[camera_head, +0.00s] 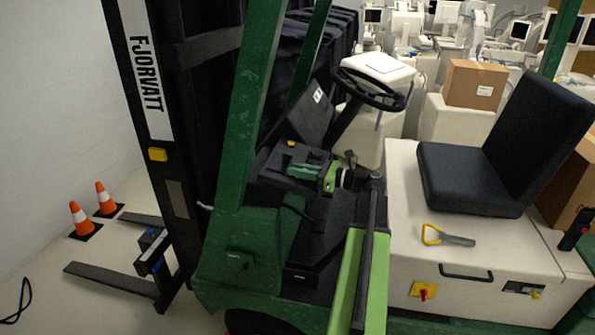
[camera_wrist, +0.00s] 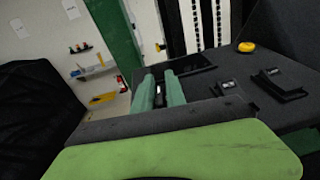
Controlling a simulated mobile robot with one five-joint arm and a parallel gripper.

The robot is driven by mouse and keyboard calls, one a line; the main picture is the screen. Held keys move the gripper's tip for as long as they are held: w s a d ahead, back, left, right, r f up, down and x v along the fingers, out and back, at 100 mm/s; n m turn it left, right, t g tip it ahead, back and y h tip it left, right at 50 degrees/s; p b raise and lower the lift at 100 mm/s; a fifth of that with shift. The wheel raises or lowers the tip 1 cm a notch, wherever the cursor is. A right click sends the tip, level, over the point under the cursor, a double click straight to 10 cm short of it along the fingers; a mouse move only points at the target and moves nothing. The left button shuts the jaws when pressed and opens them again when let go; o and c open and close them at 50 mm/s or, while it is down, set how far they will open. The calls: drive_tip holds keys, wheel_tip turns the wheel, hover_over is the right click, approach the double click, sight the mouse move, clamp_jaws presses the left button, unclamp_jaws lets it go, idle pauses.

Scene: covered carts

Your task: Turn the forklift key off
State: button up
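The forklift (camera_head: 240,245) is green, with a dark dashboard (camera_head: 275,165) below the steering wheel (camera_head: 368,90). My gripper (camera_head: 303,168) has green fingers and reaches over the dashboard. In the wrist view my gripper (camera_wrist: 160,92) shows two fingers a little apart, pointing at the dashboard panel (camera_wrist: 228,105). A red switch handle (camera_head: 424,293) on a yellow plate is on the seat base.
A yellow button (camera_wrist: 246,47) and small black switches (camera_wrist: 228,85) are on the panel near the fingers. A green post (camera_head: 240,110) stands close to the left of the dashboard. A yellow-handled tool (camera_head: 446,237) lies before the seat (camera_head: 470,175). Two cones (camera_head: 82,217) stand at left.

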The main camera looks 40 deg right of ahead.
clamp_jaws()
drive_tip(key=shift+d+n+y, duration=0.1)
drive_tip(key=shift+n+y, duration=0.2)
drive_tip(key=shift+y, duration=0.2)
drive_tip(key=shift+s+a+n+g+y, duration=0.1)
drive_tip(key=shift+a+n+g+y, duration=0.15)
drive_tip(key=shift+n+g+y, duration=0.3)
drive_tip(key=shift+o, duration=1.9)
unclamp_jaws()
